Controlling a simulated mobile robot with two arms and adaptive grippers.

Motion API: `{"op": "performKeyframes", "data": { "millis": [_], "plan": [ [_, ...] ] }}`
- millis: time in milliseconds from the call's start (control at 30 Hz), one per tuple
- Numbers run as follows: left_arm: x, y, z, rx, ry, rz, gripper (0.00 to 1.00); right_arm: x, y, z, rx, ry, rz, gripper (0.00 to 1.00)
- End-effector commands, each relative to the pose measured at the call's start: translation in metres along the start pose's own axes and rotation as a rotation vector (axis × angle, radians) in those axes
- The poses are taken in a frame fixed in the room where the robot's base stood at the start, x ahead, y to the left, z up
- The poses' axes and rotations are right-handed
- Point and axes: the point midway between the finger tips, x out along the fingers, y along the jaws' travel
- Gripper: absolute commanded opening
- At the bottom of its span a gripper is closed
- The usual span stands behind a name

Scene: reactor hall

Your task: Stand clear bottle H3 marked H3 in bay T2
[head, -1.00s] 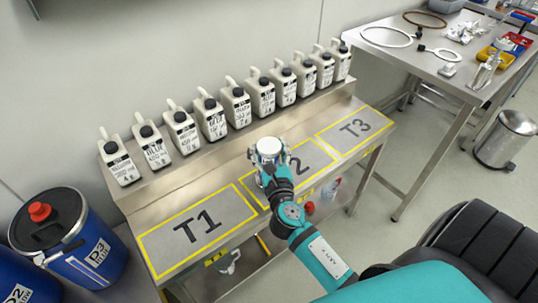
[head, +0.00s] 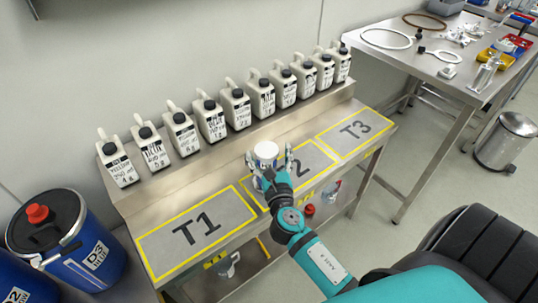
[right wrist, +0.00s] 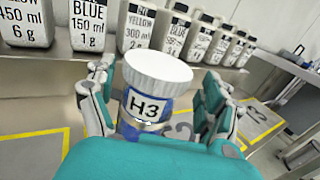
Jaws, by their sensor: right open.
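Bottle H3 (right wrist: 146,100) has a white cap, a blue body and a label reading H3. In the right wrist view it stands upright between the fingers of my right gripper (right wrist: 158,105), which are open with a gap visible on the right side. In the head view the bottle's white cap (head: 266,150) shows at my right gripper (head: 268,165), over the left part of bay T2 (head: 318,160). The gripper hides the bottle's lower part and its base. My left gripper is not in view.
Bay T1 (head: 196,232) and bay T3 (head: 355,132) are empty. A row of labelled white jugs (head: 238,105) stands on the raised shelf behind the bays. Blue drums (head: 80,225) stand at left. A side table (head: 445,60) with tools is at right.

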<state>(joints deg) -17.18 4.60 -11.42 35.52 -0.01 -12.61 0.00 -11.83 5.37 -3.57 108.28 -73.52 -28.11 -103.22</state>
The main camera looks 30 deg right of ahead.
Motion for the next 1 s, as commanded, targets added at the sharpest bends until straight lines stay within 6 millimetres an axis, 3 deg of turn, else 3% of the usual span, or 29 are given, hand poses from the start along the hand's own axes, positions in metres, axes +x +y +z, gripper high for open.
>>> {"op": "performKeyframes", "data": {
  "millis": [167, 400, 600, 800, 1000],
  "plan": [
    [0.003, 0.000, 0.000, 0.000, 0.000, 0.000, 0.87, -0.020, 0.000, -0.001, 0.002, 0.002, 0.001, 0.86],
    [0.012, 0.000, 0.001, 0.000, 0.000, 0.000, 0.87, -0.072, 0.000, -0.002, 0.002, 0.002, 0.001, 0.86],
    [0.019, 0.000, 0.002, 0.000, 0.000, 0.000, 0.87, -0.106, 0.000, -0.001, 0.002, 0.001, 0.000, 0.86],
    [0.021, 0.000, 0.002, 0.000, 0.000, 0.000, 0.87, -0.119, 0.000, 0.001, 0.001, -0.002, -0.001, 0.86],
    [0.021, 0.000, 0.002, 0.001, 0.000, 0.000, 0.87, -0.120, 0.000, 0.002, 0.002, -0.002, -0.001, 0.86]
  ]
}}
